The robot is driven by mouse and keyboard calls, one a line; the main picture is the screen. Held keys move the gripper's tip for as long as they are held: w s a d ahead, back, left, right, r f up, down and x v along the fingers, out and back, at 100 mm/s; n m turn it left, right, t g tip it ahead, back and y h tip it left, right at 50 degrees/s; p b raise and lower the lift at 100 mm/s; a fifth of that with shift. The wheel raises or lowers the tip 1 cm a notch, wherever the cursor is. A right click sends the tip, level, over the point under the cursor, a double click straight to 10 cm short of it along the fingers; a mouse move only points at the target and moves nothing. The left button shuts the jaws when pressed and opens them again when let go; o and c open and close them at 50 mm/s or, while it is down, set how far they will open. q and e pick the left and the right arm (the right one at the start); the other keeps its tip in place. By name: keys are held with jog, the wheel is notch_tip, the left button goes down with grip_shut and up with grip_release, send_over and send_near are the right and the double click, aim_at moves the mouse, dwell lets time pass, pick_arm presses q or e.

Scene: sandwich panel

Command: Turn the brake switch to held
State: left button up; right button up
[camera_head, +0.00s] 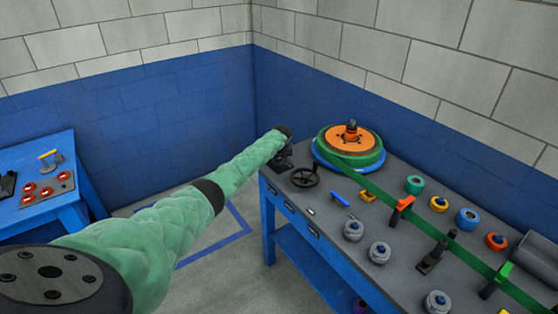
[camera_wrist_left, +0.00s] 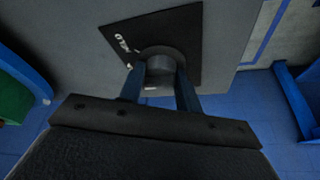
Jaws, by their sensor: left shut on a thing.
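The brake switch shows in the left wrist view as a dark round knob (camera_wrist_left: 162,58) on a black square plate (camera_wrist_left: 185,25) with small white lettering that I cannot read fully. My left gripper (camera_wrist_left: 161,82) has its two blue-grey fingers on either side of the knob and is shut on it. In the head view my left gripper (camera_head: 284,155) is at the far left corner of the grey bench (camera_head: 325,215), partly hidden by my green-sleeved arm. The switch's setting cannot be told. My right gripper is in neither view.
A black handwheel (camera_head: 305,177) stands close to the right of my left gripper. Behind it is an orange and green reel (camera_head: 351,140) with a green strap (camera_head: 405,210) running along the bench. Several knobs and rolls stand nearby. A blue side table (camera_head: 60,215) is at the left.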

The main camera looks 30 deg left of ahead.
pick_arm(q)
jog(key=shift+m, duration=0.3)
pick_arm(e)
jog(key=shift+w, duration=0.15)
pick_arm(q)
jog(key=shift+m+h+b, duration=0.3)
jog(key=shift+m, duration=0.3)
jog(key=m+h+b, duration=0.1)
jog(key=m, duration=0.1)
jog(key=m+t+b, duration=0.1)
jog(key=m+b, duration=0.1)
jog(key=m, duration=0.1)
jog(key=shift+a+f+h, duration=0.1)
jog(key=shift+a+h, duration=0.1)
jog(key=shift+h, duration=0.2)
jog(key=shift+m+h+b, duration=0.4)
jog(key=shift+m+b, duration=0.5)
jog(key=shift+m, duration=0.3)
jog(key=shift+m+b, duration=0.3)
jog(key=shift+m, duration=0.1)
jog(key=shift+r, duration=0.2)
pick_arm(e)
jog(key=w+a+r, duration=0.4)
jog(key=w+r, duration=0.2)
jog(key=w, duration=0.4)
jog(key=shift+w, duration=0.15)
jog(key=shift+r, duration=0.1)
